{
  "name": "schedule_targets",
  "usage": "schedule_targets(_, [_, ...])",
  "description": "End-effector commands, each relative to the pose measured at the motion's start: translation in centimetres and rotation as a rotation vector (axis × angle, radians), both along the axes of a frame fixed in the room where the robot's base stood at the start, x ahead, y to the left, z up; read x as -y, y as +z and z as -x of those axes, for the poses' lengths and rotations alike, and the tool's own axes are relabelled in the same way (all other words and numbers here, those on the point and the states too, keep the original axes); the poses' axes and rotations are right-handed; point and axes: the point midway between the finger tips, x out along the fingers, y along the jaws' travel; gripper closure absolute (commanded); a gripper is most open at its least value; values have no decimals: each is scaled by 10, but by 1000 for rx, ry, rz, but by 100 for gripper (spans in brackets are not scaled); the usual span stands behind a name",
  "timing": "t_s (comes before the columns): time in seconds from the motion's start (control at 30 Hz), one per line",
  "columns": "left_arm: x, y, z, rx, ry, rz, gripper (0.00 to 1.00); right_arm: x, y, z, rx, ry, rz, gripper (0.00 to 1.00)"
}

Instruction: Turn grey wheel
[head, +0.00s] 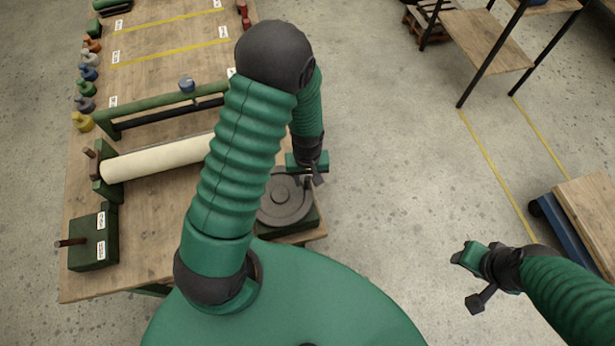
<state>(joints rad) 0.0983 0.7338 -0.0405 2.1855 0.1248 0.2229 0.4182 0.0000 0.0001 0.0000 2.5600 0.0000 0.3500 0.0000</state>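The grey wheel (278,204) is a flat dark disc with a raised hub. It lies on a green base at the right front corner of the wooden bench, partly hidden by my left arm. My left gripper (309,174) points down over the wheel's far right edge. I cannot tell whether it touches the rim or whether its fingers are apart. My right gripper (468,277) hangs over bare floor at the right, away from the bench and holding nothing that I can see.
A cream roll (158,158) lies in a green stand on the bench (140,240), behind a green box (92,240) with a peg. A green frame with a dark bar stands farther back. Coloured weights line the left edge. Open floor lies right of the bench.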

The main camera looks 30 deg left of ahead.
Motion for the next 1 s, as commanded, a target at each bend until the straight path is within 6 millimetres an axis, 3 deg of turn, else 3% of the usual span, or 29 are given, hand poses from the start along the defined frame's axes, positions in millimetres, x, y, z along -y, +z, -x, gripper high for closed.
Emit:
schedule_targets(0.17, [0, 0, 0, 0, 0, 0, 63, 0, 0, 0, 0, 0, 0, 59])
schedule_targets(0.47, [0, 0, 0, 0, 0, 0, 100, 0, 0, 0, 0, 0, 0, 59])
schedule_targets(1.0, [0, 1, -1, 0, -1, 0, 100, 0, 0, 0, 0, 0, 0, 59])
